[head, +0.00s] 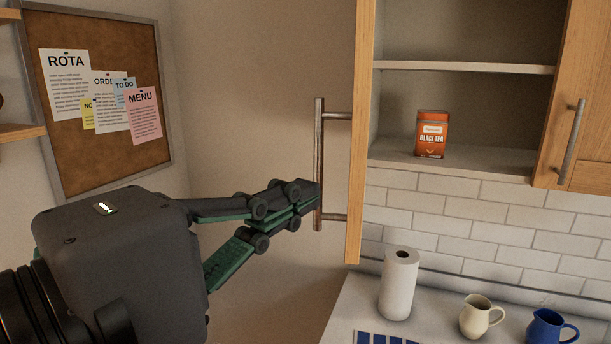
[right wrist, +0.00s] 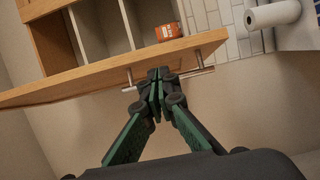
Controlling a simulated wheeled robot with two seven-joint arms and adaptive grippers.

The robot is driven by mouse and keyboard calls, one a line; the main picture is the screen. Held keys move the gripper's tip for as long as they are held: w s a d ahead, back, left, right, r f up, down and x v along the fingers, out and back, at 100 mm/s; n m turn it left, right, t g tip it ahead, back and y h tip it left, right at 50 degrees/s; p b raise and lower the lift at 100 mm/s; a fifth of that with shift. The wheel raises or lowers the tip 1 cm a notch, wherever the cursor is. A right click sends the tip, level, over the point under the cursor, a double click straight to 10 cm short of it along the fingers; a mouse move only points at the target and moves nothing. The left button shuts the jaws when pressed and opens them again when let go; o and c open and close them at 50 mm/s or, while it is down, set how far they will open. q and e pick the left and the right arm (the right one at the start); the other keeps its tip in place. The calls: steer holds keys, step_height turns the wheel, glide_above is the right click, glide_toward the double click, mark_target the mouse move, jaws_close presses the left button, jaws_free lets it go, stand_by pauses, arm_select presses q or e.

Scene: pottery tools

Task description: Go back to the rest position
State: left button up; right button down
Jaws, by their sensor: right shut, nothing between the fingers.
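My right gripper (head: 314,193) is shut with nothing between its fingers. In the head view its fingertips are at the metal bar handle (head: 319,140) of the open wooden cabinet door (head: 359,130). In the right wrist view the gripper (right wrist: 159,74) overlaps the same handle (right wrist: 198,73); I cannot tell whether they touch. The door (right wrist: 100,82) stands swung open, showing the shelves inside. My left gripper is not in view.
An orange black tea tin (head: 432,134) stands on the cabinet's lower shelf (head: 480,166). On the counter (head: 345,315) are a paper roll (head: 399,285), a cream jug (head: 478,317) and a blue jug (head: 546,327). A corkboard (head: 105,165) hangs on the left wall.

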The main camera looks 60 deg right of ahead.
steer(key=shift+s+a, duration=0.1)
steer(key=shift+a, duration=0.45)
